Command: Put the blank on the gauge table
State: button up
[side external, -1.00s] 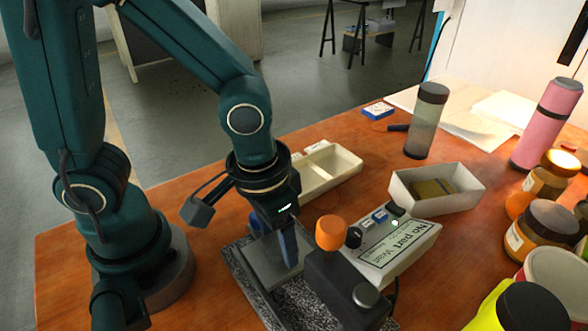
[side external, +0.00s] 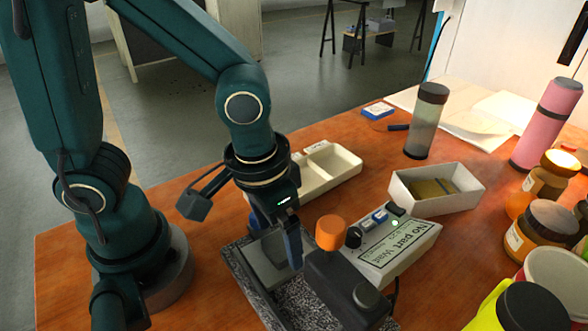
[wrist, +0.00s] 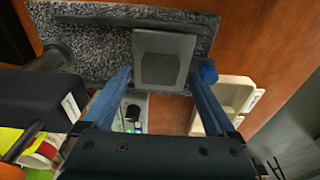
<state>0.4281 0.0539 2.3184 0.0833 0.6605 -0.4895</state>
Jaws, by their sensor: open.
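The gauge table shows in the side view as a speckled granite base (side external: 241,273) carrying a grey plate (side external: 269,258). In the side view my gripper (side external: 292,262) hangs over the plate.
A gauge box (side external: 395,248) reading "No part" and an orange knob (side external: 331,232) stand close to the right of my gripper. A divided white tray (side external: 335,178) is behind. A white bin (side external: 435,204) with a yellowish-brown patch inside, bottles and jars are to the right.

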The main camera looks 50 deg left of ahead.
aim_at(272, 250)
notch_tip(272, 250, up, 10)
jog(key=s, duration=0.1)
jog(key=a+t, duration=0.4)
jog(key=a, duration=0.3)
jog(key=shift+s+a+f, duration=0.15)
jog(key=shift+s+f, duration=0.15)
jog(key=shift+s, duration=0.15)
